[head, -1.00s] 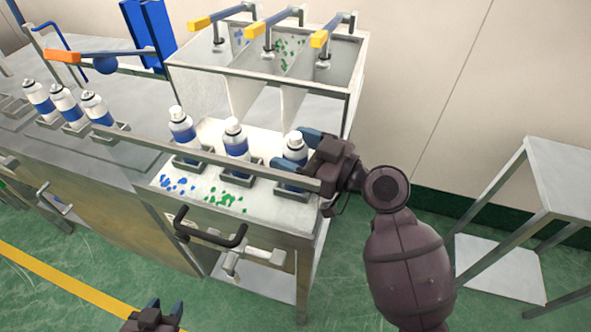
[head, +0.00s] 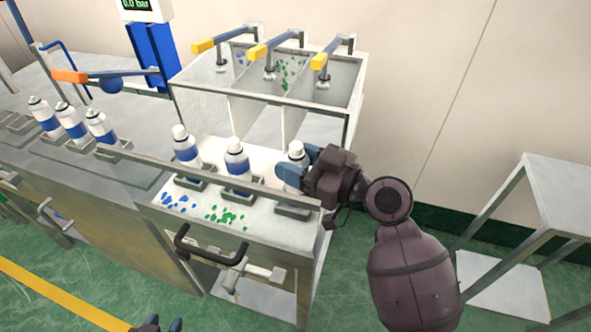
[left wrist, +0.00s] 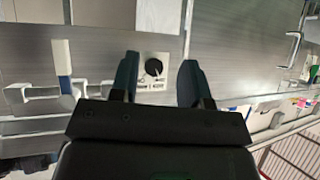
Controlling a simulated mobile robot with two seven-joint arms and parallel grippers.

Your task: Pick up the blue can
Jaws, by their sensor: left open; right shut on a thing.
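Several white cans with blue bands stand upright in grey holders. Three are on the left bench: left (head: 45,118), middle (head: 71,122) and right (head: 101,127). Three more stand before the divided bin: left (head: 186,146), middle (head: 237,158) and right (head: 296,154). My right gripper (head: 300,168) is shut on the rightmost can, hiding much of its body; the can is upright at its holder. My left gripper (head: 162,327) is open and empty at the bottom edge.
A divided metal bin (head: 262,108) with yellow-handled levers stands behind the front cans. A metal rail (head: 210,176) runs in front of them. Blue and green bits lie on the ledge. A black handle (head: 207,252) juts out below. A grey shelf stand (head: 545,215) is at right.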

